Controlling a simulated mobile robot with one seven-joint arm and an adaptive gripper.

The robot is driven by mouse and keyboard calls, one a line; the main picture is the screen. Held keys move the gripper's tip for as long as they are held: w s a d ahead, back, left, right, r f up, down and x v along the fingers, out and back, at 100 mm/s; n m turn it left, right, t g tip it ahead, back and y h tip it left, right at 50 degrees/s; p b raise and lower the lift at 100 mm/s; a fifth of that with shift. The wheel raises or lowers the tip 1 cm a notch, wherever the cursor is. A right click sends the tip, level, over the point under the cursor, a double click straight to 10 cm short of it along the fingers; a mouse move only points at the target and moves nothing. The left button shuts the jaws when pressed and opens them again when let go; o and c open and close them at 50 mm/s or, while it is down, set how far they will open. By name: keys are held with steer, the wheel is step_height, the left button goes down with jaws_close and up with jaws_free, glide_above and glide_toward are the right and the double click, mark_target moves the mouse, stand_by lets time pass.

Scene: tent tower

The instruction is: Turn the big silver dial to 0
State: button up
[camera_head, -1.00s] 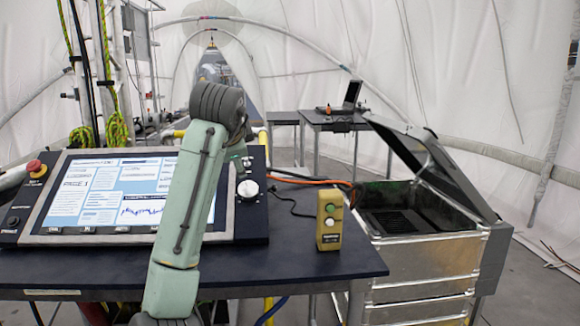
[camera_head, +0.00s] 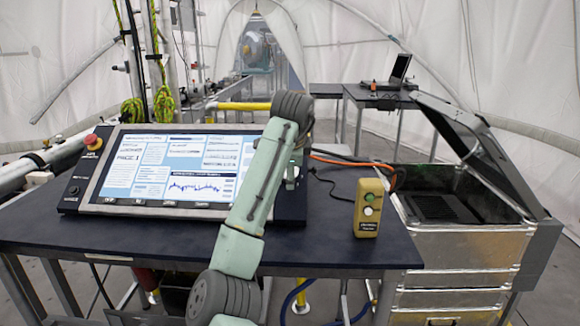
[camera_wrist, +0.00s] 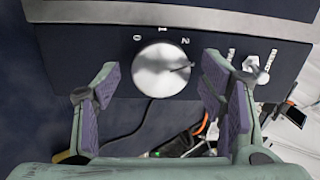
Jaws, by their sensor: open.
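The big silver dial (camera_wrist: 158,72) is on a dark panel in the wrist view. The marks 0, 1 and 2 run from left to right above it. Its dark pointer line points right, slightly below the 2. My gripper (camera_wrist: 161,82) is open, with one purple-padded finger to each side of the dial. Gaps show between both fingers and the dial. In the head view my arm crosses in front of the console (camera_head: 70,203), and the dial (camera_head: 292,172) shows only in part beside my arm. My fingertips are hidden there.
A small silver toggle switch (camera_wrist: 256,68) sits right of the dial, near my right finger. A yellow button box (camera_head: 368,205) stands on the table (camera_head: 330,250) to the right. An open metal case (camera_head: 460,250) is beyond it. A red emergency button (camera_head: 93,141) is at the console's left.

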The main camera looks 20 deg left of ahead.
steer(key=shift+w+f, duration=0.1)
steer(key=shift+f, duration=0.05)
steer(key=c, duration=1.2)
steer(key=shift+o, duration=0.2)
